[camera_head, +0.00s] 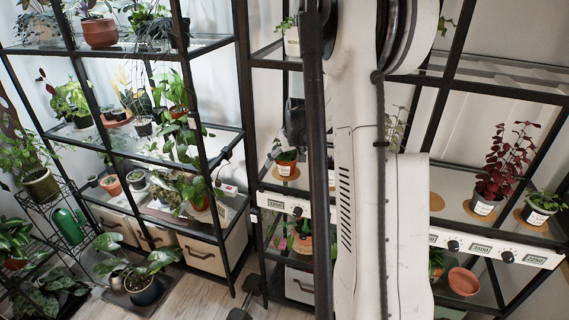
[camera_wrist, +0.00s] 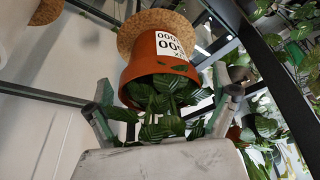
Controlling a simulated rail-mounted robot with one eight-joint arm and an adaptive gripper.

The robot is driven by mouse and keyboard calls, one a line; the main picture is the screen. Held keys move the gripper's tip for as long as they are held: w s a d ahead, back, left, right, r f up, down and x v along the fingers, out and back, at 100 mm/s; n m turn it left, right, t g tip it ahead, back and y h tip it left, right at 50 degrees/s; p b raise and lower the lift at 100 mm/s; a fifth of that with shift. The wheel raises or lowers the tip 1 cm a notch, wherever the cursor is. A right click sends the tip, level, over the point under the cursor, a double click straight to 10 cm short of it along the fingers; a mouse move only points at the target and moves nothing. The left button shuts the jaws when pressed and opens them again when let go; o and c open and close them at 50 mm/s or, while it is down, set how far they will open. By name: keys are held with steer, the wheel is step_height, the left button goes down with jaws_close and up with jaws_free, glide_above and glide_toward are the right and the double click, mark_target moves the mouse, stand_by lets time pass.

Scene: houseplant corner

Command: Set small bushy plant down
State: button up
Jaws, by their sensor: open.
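The small bushy plant (camera_wrist: 165,115) has striped green leaves and an orange terracotta pot with a white printed label. It shows upside down in the wrist view, with its pot base against a round cork mat (camera_wrist: 150,24). My gripper (camera_wrist: 168,104) is open, one finger on each side of the plant; a gap shows at each side of the pot. In the head view a labelled terracotta pot (camera_head: 287,168) stands on a shelf left of my arm and looks like the same plant. My arm hides much of that area, and I cannot make out the fingertips there.
A dark-red-leaved plant (camera_head: 502,165) and a green potted plant (camera_head: 541,208) stand on cork mats at the right of the same rack. Black shelf posts (camera_head: 240,110) stand close by. A white strip with dials (camera_head: 490,249) runs along the shelf front. Another cork mat (camera_wrist: 46,11) shows in the wrist view.

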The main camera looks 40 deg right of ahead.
mark_target(286, 158)
steer(key=shift+v, duration=2.65)
